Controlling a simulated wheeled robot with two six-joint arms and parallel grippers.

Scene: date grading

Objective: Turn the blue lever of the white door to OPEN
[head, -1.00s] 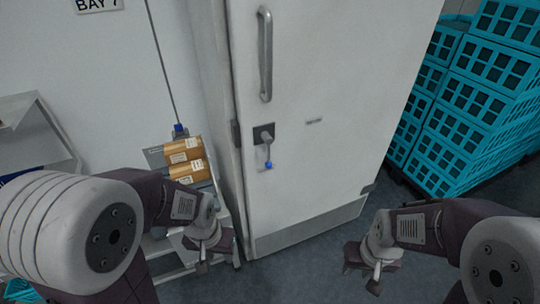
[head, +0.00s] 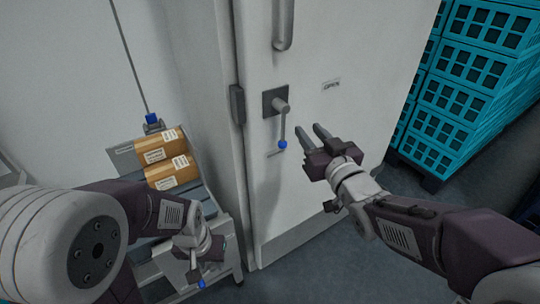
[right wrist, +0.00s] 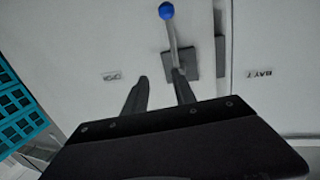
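The white door (head: 350,55) is shut in its frame. Its lever (head: 283,125) hangs straight down from a dark plate, with a blue knob (head: 283,144) at the lower end. The OPEN label (head: 331,85) is to the right of the plate. My right gripper (head: 310,128) is open and empty, just right of the lever, fingers toward the door. In the right wrist view the plate (right wrist: 187,64) is near one fingertip; I cannot tell whether it touches the lever. My left gripper (head: 196,268) hangs low at the left; its fingers are unclear.
A long vertical handle (head: 284,22) is above the lever. Brown boxes (head: 163,146) lie on a roller rack at the left. Stacked turquoise crates (head: 465,85) stand right of the door. Grey floor shows between the door and the crates.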

